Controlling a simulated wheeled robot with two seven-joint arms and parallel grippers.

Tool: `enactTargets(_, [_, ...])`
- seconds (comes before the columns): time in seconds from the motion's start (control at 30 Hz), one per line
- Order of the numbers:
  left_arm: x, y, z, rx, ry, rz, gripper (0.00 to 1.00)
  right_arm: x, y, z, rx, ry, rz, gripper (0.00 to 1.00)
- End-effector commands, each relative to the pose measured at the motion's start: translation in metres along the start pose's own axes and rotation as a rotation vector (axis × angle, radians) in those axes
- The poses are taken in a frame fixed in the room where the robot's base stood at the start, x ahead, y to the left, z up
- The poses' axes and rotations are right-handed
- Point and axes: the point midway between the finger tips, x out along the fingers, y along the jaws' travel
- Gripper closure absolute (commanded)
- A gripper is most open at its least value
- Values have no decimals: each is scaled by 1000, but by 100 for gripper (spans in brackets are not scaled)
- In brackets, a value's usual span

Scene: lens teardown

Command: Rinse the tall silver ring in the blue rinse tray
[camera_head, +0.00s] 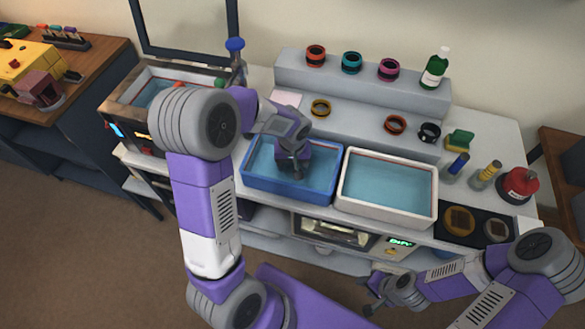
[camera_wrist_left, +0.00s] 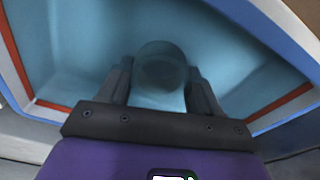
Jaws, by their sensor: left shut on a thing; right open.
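The blue rinse tray (camera_head: 247,182) holds blue water and stands on the bench, left of a white tray. My left gripper (camera_head: 292,172) points down into the blue tray. In the left wrist view my left gripper (camera_wrist_left: 160,85) is shut on a round, hollow ring (camera_wrist_left: 160,67), which looks blue-tinted and appears to be under the water. Its silver colour cannot be made out, and the head view hides it behind the gripper. My right gripper (camera_head: 374,296) is open and empty, low in front of the bench.
The white tray (camera_head: 434,205) with water stands directly right of the blue one. A stepped grey shelf (camera_head: 370,125) behind holds coloured rings and a green bottle (camera_head: 435,68). An ultrasonic-type metal bath (camera_head: 125,100) stands at left.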

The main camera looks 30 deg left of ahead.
Motion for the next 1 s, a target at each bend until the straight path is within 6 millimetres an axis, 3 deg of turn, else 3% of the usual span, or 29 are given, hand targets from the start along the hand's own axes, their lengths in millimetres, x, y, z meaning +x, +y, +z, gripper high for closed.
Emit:
enactTargets(0.37, [-4,0,-1,0,1,1,66,-3,-1,0,0,0,0,57])
enactTargets(1.0, [-55,0,-7,1,2,1,66,-39,-15,2,0,0,0,57])
